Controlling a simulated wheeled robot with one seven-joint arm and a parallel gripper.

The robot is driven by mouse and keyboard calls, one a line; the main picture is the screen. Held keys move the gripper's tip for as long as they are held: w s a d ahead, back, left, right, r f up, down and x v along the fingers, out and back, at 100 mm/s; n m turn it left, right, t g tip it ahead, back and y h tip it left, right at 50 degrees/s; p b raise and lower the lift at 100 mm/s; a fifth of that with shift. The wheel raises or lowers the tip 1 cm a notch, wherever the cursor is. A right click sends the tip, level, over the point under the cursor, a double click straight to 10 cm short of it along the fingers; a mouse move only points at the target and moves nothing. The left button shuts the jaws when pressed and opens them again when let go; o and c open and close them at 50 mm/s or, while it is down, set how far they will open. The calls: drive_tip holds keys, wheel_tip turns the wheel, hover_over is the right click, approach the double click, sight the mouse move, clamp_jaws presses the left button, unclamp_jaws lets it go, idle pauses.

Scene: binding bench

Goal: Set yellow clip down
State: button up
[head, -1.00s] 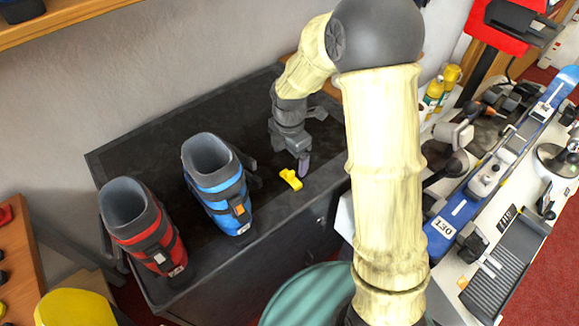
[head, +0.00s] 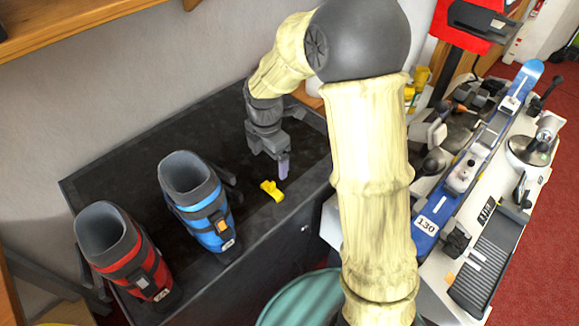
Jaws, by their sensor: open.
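The yellow clip (head: 271,190) lies on the dark bench top (head: 115,180), near its front edge and to the right of the blue boot. My gripper (head: 283,168) is just above and to the right of the clip, apart from it and pointing down. It is open and holds nothing. Only one finger shows clearly; the rest of the jaws is hidden by the angle.
A blue boot (head: 197,207) and a red boot (head: 125,255) stand on the bench to the left. A teal round thing (head: 300,298) is below the front. A white workbench with a blue ski (head: 465,180) is at the right.

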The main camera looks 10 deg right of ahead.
drive_tip(key=s+d+r+m+t, duration=0.1)
drive_tip(key=s+d+m, duration=0.4)
drive_tip(key=m, duration=0.7)
drive_tip(key=s+d+r+m+t, duration=0.1)
drive_tip(key=s+d+m, duration=0.4)
drive_tip(key=s+m, duration=0.4)
drive_tip(key=shift+r+m+t, duration=0.2)
drive_tip(key=shift+m+t, duration=0.1)
drive_tip(key=shift+m, duration=1.3)
drive_tip(key=shift+d, duration=0.1)
